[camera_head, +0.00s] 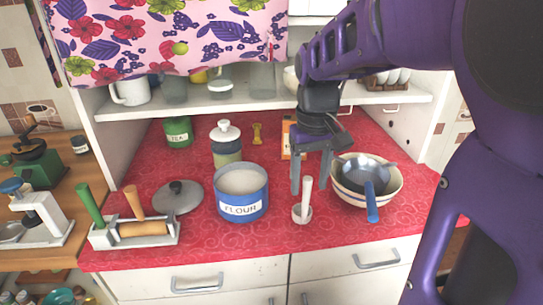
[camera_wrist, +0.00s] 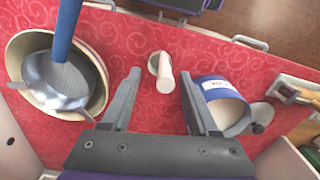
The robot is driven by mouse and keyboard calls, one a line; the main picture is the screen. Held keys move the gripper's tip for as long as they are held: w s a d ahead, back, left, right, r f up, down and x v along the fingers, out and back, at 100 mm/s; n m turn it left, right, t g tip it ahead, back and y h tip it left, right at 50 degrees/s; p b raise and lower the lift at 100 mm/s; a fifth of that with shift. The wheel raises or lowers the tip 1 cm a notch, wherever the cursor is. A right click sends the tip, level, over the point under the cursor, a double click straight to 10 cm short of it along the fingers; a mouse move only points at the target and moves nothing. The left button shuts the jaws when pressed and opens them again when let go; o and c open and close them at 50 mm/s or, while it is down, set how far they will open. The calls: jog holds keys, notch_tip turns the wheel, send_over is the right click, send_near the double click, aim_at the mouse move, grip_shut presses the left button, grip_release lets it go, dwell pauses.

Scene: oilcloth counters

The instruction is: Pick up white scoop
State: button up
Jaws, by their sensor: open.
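The white scoop (camera_head: 303,207) is on the red counter, its round end down and its handle pointing up. It also shows in the wrist view (camera_wrist: 164,76), between and beyond the fingertips. My gripper (camera_head: 312,172) is open and empty above the counter, close to the scoop's handle. In the wrist view my gripper (camera_wrist: 160,82) has its two fingers wide apart, with the scoop's handle lying in the gap as seen from there. I cannot tell whether a finger touches the scoop.
A blue flour canister (camera_head: 242,207) stands left of the scoop, its grey lid (camera_head: 178,198) further left. A cream bowl (camera_head: 393,192) holding a blue-handled strainer (camera_head: 372,207) stands to the right. A shelf (camera_head: 262,103) runs behind.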

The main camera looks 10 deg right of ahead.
aim_at(306, 201)
jog(key=f+b, duration=0.4)
jog(key=f, duration=0.1)
jog(key=shift+s+a+f+b, duration=0.1)
jog(key=shift+s+a+b, duration=0.15)
jog(key=shift+b, duration=0.15)
grip_shut()
